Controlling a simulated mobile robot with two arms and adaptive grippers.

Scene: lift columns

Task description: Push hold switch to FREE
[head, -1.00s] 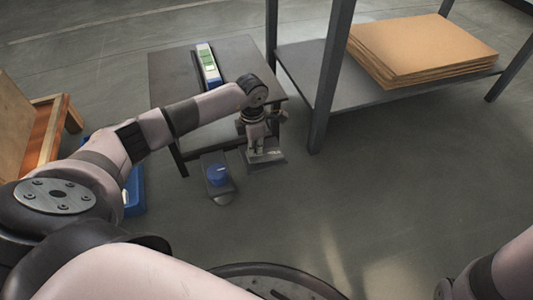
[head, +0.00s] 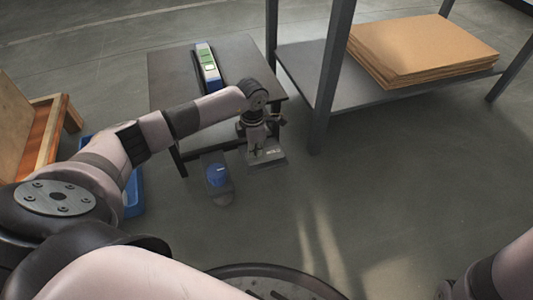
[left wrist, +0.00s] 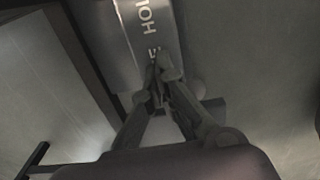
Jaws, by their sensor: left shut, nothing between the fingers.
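The hold switch's grey plate (head: 275,162) juts out low in front of the small dark table. In the left wrist view the plate (left wrist: 172,30) carries white letters reading "HOL" and, nearer the fingers, an "E"; the rest of the lettering is hidden. My left gripper (head: 256,148) points down over the plate. Its fingertips (left wrist: 158,62) are together and empty, at or just above the lettering; I cannot tell whether they touch. The switch lever itself is not clear behind the fingers. My right gripper is out of view.
A blue knob (head: 217,174) on a grey box stands just left of the plate. The dark table (head: 170,75) bears a long white-and-green device (head: 207,66). A shelf frame (head: 322,100) with cardboard sheets (head: 420,48) stands right. A blue bin (head: 134,195) is left. Floor at right is clear.

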